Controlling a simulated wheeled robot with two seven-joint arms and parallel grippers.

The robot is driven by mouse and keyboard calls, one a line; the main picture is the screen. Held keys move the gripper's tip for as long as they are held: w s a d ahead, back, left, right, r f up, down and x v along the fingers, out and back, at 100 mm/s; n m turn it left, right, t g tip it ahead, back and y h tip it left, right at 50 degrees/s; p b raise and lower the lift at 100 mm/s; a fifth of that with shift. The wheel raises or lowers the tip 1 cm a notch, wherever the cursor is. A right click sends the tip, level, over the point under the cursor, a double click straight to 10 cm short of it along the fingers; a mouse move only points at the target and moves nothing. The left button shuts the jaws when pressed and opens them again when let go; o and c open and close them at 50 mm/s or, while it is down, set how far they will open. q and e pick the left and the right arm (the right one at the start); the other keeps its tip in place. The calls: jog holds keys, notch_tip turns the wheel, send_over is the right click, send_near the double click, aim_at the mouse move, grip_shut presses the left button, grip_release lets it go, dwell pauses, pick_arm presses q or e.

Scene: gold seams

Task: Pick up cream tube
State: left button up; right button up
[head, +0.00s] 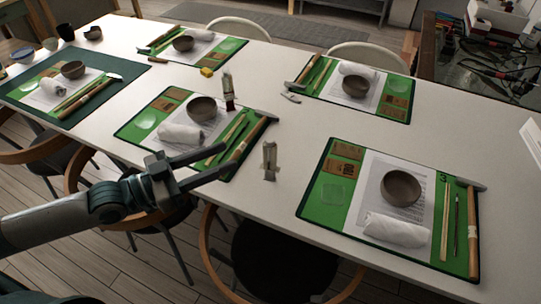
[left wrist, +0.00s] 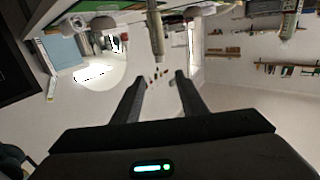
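My right gripper is not in view.
A similar pale and brown upright thing (head: 228,90) stands farther back on the white table (head: 290,125). Green mats (head: 333,192) hold bowls (head: 401,188), rolled white cloths (head: 397,230), sticks and hammers. A yellow block (head: 207,72) lies farther back. Chairs stand along the table's near edge.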

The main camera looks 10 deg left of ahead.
aim_at(270, 140)
pick_arm(q)
jog(key=p+x, duration=0.2)
jog(key=x, duration=0.9)
jog(key=shift+w+d, duration=0.25)
jog(key=shift+d, duration=0.05)
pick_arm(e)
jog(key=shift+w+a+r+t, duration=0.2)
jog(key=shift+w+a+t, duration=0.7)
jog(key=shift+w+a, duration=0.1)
pick_arm(q)
jog(key=shift+w+d+p, duration=0.45)
jog(key=shift+d+p, duration=0.05)
jog(key=x, duration=0.2)
jog(key=p+x, duration=0.1)
jog(key=x, duration=0.1)
jog(key=shift+a+f, duration=0.1)
jog(key=shift+f, duration=0.15)
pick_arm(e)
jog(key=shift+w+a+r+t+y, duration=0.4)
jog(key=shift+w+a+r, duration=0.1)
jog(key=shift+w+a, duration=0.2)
pick_arm(q)
grip_shut()
